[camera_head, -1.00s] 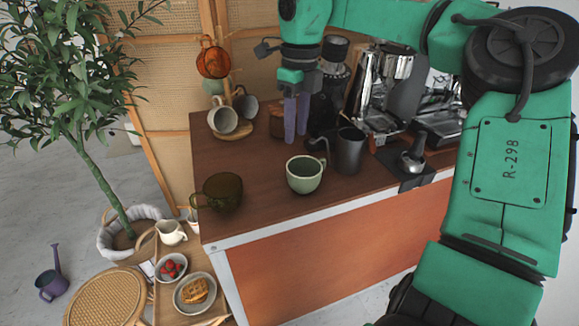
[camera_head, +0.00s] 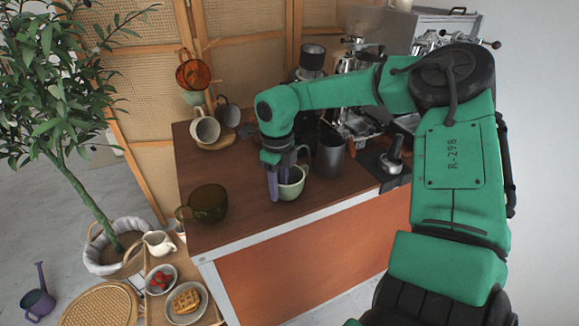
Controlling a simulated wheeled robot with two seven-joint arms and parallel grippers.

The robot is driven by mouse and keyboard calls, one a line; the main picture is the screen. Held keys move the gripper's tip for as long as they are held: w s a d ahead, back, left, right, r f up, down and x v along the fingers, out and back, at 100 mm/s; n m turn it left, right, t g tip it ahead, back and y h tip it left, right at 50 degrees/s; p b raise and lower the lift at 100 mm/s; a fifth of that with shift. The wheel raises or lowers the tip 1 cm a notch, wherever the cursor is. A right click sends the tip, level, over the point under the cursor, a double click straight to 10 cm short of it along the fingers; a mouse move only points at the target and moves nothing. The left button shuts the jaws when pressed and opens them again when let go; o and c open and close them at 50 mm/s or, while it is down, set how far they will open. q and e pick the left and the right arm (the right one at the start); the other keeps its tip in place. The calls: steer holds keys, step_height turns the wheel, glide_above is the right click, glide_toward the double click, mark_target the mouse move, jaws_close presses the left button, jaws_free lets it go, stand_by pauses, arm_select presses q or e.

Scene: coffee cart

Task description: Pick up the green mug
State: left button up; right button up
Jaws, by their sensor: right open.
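The green mug (camera_head: 293,188) stands upright on the brown counter of the cart, near its front edge. My right gripper (camera_head: 277,183) points down at the mug's left side with its purple fingers apart. One finger is in front of the mug's left wall, and the other is at or over its rim; I cannot tell whether they touch it. My gripper hides the mug's upper left part. My left gripper is not in view.
A dark olive glass cup (camera_head: 208,203) stands to the left on the counter (camera_head: 245,225). A grey metal pitcher (camera_head: 330,156) is close behind right of the mug. A tamper (camera_head: 393,158) is further right.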

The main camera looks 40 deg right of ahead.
steer(key=shift+a+r, duration=0.1)
jaws_close()
stand_by(1.2)
